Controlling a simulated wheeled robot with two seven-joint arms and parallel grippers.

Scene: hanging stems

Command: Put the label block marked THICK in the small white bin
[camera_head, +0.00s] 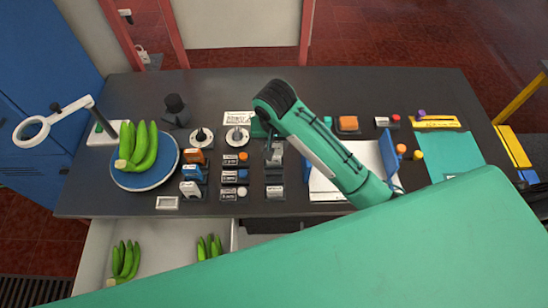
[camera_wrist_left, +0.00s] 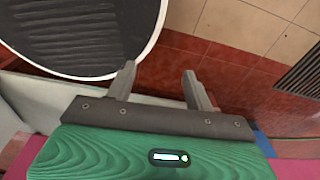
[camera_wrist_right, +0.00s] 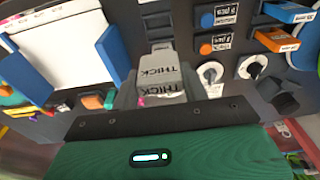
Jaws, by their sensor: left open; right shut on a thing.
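The block marked THICK (camera_wrist_right: 158,72) is grey, with dark lettering on its faces. My right gripper (camera_wrist_right: 157,92) is shut on it; in the head view this gripper (camera_head: 273,148) is above the column of label blocks at the middle of the table. Whether the block touches the table I cannot tell. A small white rectangular open-looking thing (camera_head: 167,203) lies at the table's front left edge; it may be the small white bin, but it is too small to be sure. My left gripper (camera_wrist_left: 160,82) is open and empty, over the floor.
Label blocks and coloured knobs (camera_head: 229,176) stand left of my right gripper. A blue plate (camera_head: 125,182) holds green bananas. A white drawer-like container (camera_head: 165,245) with bananas lies below the table front. My green arm hides the lower right.

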